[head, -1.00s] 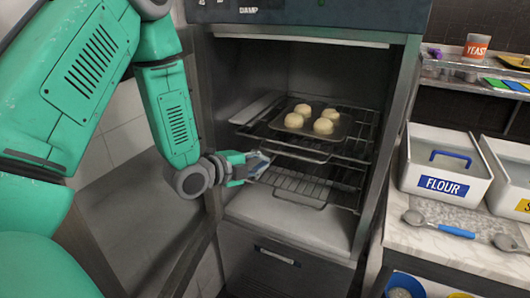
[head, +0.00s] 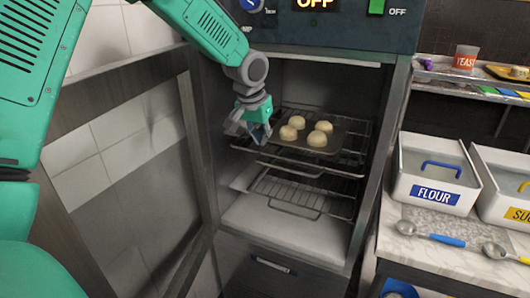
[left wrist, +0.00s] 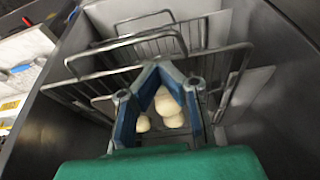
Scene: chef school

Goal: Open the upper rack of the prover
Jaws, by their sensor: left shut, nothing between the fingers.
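The prover (head: 398,150) stands open with its door (head: 190,150) swung to the left. My left gripper (head: 258,137) points down at the upper rack's left front part, beside the tray. It is shut and empty. In the left wrist view, the blue-padded fingers (left wrist: 158,68) meet at their tips in front of the rack wires (left wrist: 115,62), and the dough balls (left wrist: 170,108) show between the fingers. I cannot tell whether the fingertips touch the rack.
A lower wire rack (head: 300,193) sits beneath, above the chamber floor (head: 290,225). On the counter at the right stand a flour bin (head: 434,195) and another bin (head: 500,210), with spoons (head: 430,235) in front. The space before the prover is clear.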

